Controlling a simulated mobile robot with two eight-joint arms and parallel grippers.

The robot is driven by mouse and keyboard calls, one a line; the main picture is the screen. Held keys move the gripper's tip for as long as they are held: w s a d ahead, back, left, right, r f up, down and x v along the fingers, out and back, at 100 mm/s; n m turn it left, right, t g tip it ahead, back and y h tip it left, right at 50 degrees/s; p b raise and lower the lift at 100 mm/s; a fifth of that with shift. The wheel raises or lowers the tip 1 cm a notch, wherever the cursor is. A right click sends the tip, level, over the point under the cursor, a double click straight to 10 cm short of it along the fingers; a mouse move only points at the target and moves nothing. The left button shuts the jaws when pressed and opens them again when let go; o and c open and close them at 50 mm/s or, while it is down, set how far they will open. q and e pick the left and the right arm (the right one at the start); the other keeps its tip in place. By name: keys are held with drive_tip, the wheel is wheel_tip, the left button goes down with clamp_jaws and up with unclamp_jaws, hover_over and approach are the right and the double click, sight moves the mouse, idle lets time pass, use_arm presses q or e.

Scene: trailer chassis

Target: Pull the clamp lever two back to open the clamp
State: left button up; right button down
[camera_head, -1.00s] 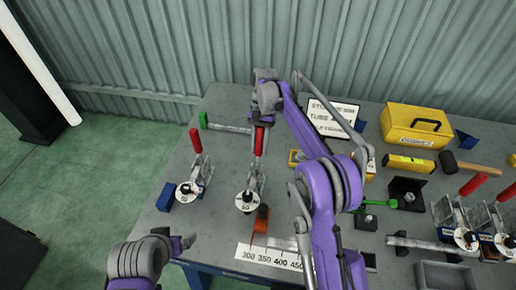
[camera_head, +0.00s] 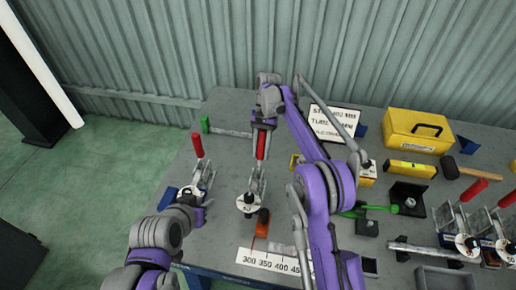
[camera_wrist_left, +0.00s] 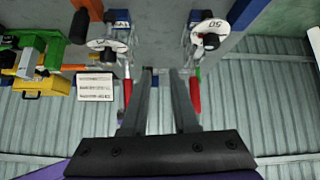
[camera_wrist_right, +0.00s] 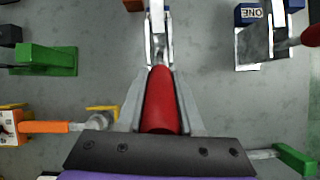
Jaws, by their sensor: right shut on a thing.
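The middle-left clamp (camera_head: 252,190), with a white disc at its base, stands on the grey table with its red lever (camera_head: 261,147) raised. My right gripper (camera_head: 262,124) is around the upper part of that lever. In the right wrist view the fingers (camera_wrist_right: 160,100) are shut on the red lever (camera_wrist_right: 161,105). My left gripper (camera_head: 206,203) is low beside the far-left clamp (camera_head: 203,178), whose red lever (camera_head: 197,145) also stands up. In the left wrist view its fingers (camera_wrist_left: 164,75) are apart and empty, between the two clamps.
A blue block marked ONE (camera_wrist_right: 249,14) sits by the neighbouring clamp. A number strip (camera_head: 270,262) and an orange piece (camera_head: 262,222) lie in front. A yellow box (camera_head: 416,132), a hammer (camera_head: 470,169) and more clamps (camera_head: 462,222) are to the right.

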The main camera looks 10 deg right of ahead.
use_arm(q)
drive_tip(key=w+d+r+t+h, duration=0.1)
drive_tip(key=w+d, duration=0.1)
drive_tip(key=d, duration=0.1)
drive_tip(key=w+d+r+m+h, duration=0.1)
drive_tip(key=w+d, duration=0.2)
drive_tip(key=w+d+r+m+t+h, duration=0.1)
drive_tip(key=w+d+r, duration=0.1)
drive_tip(key=w+d, duration=0.1)
drive_tip(key=shift+d+t, duration=0.3)
drive_tip(key=shift+d, duration=0.25)
clamp_jaws()
approach(261, 145)
drive_tip(key=x, duration=0.7)
drive_tip(key=shift+a+f, duration=0.1)
